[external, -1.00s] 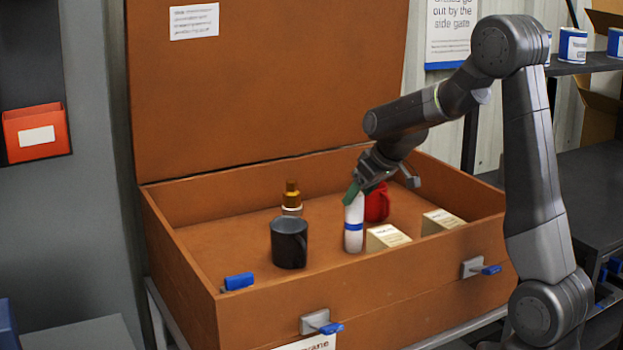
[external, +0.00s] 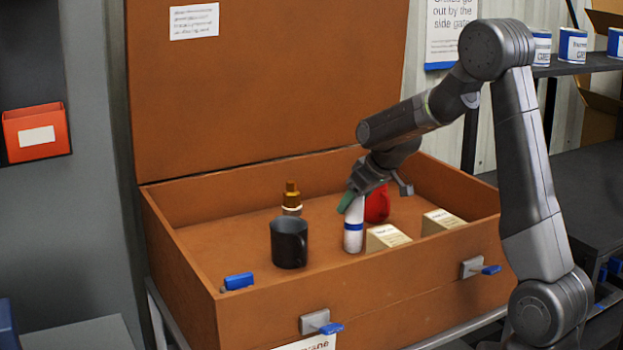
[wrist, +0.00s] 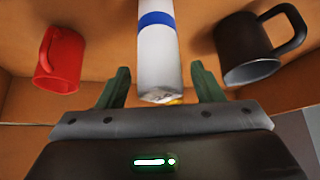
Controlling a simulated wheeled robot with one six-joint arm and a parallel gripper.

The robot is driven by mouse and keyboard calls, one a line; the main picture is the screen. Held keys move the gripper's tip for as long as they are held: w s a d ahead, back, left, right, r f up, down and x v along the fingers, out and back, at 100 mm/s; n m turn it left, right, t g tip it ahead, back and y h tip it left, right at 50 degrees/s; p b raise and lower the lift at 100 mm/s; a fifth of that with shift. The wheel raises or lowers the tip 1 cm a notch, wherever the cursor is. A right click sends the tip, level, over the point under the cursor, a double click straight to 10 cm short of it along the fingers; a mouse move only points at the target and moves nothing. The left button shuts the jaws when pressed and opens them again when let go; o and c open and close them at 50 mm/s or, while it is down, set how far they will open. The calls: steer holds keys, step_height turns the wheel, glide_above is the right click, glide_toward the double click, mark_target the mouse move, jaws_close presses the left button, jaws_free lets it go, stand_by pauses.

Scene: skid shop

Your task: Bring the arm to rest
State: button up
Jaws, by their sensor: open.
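My gripper (external: 377,194) is open inside the wooden crate (external: 290,305), close to the top of a white bottle with a blue band (external: 353,240). In the wrist view the bottle (wrist: 158,55) appears between the two green fingers (wrist: 163,80), with gaps on both sides. Nothing is held. The bottle stands upright. A red mug (external: 377,205) is behind it, partly hidden by my gripper, and a black mug (external: 289,243) stands to its left. My arm is bent over the crate from the right.
Two pale boxes (external: 387,237) (external: 441,221) stand right of the bottle. A brown-and-gold fitting (external: 292,198) is behind the black mug. The raised lid (external: 265,95) stands behind. Crate walls surround the items. A dark shelf (external: 585,66) with cans is at right.

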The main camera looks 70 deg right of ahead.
steer(key=x, duration=0.2)
steer(key=shift+f, duration=0.35)
step_height(320, 180, up, 11)
steer(key=shift+f, duration=0.15)
steer(key=w+a+n+y+p, duration=0.1)
steer(key=w+a+p, duration=0.3)
steer(key=w, duration=1.1)
steer(key=w+a+n+p, duration=0.2)
steer(key=w+p, duration=0.4)
steer(key=w, duration=1)
step_height(320, 180, down, 10)
steer(key=p, duration=0.2)
steer(key=shift+w+d, duration=0.1)
